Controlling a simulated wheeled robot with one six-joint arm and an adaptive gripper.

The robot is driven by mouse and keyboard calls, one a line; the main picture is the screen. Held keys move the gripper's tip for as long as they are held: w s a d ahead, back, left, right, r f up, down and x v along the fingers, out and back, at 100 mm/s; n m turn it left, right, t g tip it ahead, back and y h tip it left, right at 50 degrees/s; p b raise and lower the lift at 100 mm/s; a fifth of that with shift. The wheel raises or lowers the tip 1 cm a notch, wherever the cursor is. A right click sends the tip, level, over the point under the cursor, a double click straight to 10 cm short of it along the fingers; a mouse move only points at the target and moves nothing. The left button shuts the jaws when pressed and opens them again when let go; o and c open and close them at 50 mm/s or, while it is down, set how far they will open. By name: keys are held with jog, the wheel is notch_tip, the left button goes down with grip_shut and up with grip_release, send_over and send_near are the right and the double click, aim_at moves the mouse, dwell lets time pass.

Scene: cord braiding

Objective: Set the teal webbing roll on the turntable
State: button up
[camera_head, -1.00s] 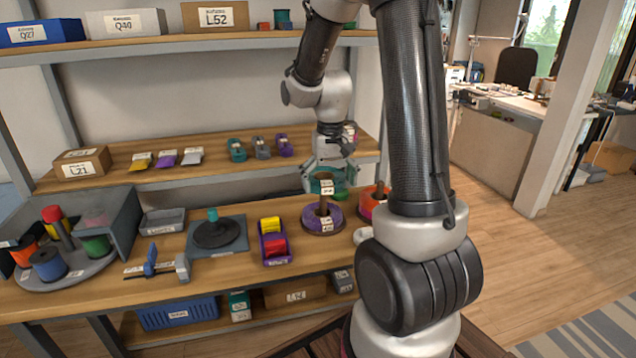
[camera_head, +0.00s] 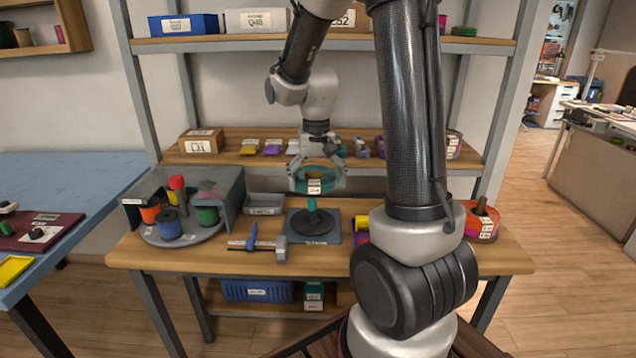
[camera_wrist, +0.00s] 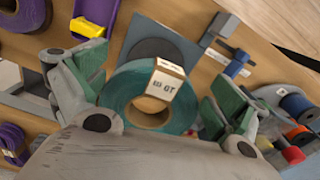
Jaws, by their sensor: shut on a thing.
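The teal webbing roll (camera_head: 316,182) hangs in my gripper (camera_head: 318,178), which is shut on it. It is a ring with a white paper label on its side. The roll appears clear of the post. In the wrist view the teal roll (camera_wrist: 145,95) lies between the two green-padded fingers and covers much of the turntable (camera_wrist: 158,50). The post is hidden there.
A carousel of coloured spools (camera_head: 180,228) in a grey housing stands left of the turntable. A shelf (camera_head: 250,150) with small items runs behind.

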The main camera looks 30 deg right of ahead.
jog(key=shift+w+a, duration=0.15)
jog(key=shift+a, duration=0.25)
jog(key=shift+f, duration=3.15)
jog(key=o, duration=0.9)
jog(key=c, duration=0.5)
jog(key=shift+f, duration=2.85)
